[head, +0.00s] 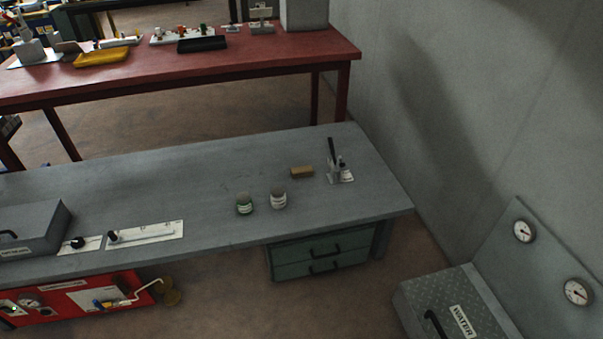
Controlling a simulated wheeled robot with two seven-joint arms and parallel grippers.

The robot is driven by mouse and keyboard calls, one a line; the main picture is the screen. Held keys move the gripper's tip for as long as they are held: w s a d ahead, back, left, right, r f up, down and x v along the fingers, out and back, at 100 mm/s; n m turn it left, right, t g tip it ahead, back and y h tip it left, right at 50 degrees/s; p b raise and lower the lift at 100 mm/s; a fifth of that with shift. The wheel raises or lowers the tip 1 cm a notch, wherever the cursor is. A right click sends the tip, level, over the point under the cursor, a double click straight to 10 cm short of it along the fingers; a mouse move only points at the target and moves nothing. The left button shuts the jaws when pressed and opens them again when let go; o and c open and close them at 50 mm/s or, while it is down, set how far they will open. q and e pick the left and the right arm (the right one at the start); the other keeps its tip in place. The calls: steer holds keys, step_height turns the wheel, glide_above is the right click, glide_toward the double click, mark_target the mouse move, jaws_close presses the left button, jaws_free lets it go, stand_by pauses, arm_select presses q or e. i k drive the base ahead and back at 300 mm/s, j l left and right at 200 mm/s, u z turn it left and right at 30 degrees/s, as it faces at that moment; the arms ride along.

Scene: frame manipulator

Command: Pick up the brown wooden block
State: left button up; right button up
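The brown wooden block (302,172) lies on the grey workbench (215,180), toward its right end. It is a small, light brown piece lying lengthwise from left to right. It sits behind and to the right of two small jars, and left of a small holder. Nothing touches it that I can see. Neither of my grippers shows in the head view.
A green-lidded jar (244,204) and a pale jar (278,197) stand near the block. The small holder (334,171) has a dark upright stick. A grey box (30,229) and panel (145,233) occupy the bench's left. Drawers (322,257) sit below; a WATER box (458,305) stands front right.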

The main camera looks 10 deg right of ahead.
mark_target(305, 171)
steer(key=i+l+z, duration=0.3)
steer(key=i, duration=0.15)
steer(key=i+l+z, duration=0.25)
steer(key=i, duration=0.2)
steer(key=i+z, duration=0.3)
steer(key=i, duration=0.15)
